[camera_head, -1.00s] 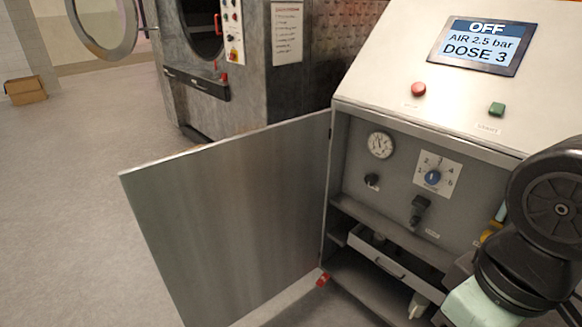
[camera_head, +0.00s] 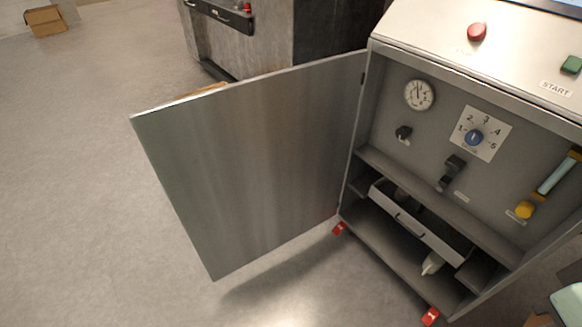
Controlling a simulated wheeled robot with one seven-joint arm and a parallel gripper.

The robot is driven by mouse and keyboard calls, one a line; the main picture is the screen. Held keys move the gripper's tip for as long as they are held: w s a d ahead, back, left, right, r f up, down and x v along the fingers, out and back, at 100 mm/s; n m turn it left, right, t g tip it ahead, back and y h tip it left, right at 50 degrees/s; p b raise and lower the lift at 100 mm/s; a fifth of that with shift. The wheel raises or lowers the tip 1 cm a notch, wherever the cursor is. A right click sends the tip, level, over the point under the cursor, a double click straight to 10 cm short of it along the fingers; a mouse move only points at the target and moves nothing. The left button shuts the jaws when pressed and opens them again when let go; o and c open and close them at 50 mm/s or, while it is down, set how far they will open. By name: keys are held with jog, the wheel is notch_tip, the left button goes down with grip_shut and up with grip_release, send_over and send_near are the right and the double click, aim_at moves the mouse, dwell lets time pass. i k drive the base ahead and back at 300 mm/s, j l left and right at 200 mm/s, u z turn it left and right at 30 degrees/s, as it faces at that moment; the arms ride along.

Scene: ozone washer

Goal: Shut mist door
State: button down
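The mist door (camera_head: 250,165) is a flat grey metal panel. It stands wide open, swung out to the left from its hinge on the left edge of the grey cabinet (camera_head: 368,110). The cabinet's inside is exposed: a pressure gauge (camera_head: 419,95), a blue dose dial (camera_head: 474,137), a black lever (camera_head: 451,172) and a drawer (camera_head: 420,222) on a shelf. My gripper is not in view, and nothing touches the door in the picture.
Red feet (camera_head: 339,228) stand under the cabinet. A large dark machine (camera_head: 270,40) stands behind the door. A cardboard box (camera_head: 45,20) lies on the floor at the far left. The floor left of and in front of the door is clear.

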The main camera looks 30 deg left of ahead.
aim_at(246, 169)
jog(key=j+z, duration=0.15)
jog(key=j, duration=0.3)
jog(key=k+j+z, duration=0.1)
jog(key=j, duration=0.3)
jog(key=k+j+z, duration=0.15)
jog(key=j, duration=0.3)
jog(key=j+z, duration=0.15)
jog(key=j, duration=0.3)
jog(key=k+j, duration=0.1)
jog(key=j, duration=0.3)
jog(key=k+j, duration=0.15)
jog(key=j, duration=0.3)
jog(key=k+j, duration=0.1)
jog(key=j, duration=0.3)
jog(key=k+j, duration=0.1)
jog(key=j, duration=0.3)
jog(key=k+j, duration=0.15)
jog(key=j, duration=0.25)
jog(key=k+j+z, duration=0.1)
jog(key=j, duration=0.35)
jog(key=k+j+u, duration=0.1)
jog(key=u, duration=0.25)
jog(key=j+u, duration=0.15)
jog(key=u, duration=0.2)
jog(key=j+u, duration=0.2)
jog(key=u, duration=0.2)
jog(key=k, duration=0.05)
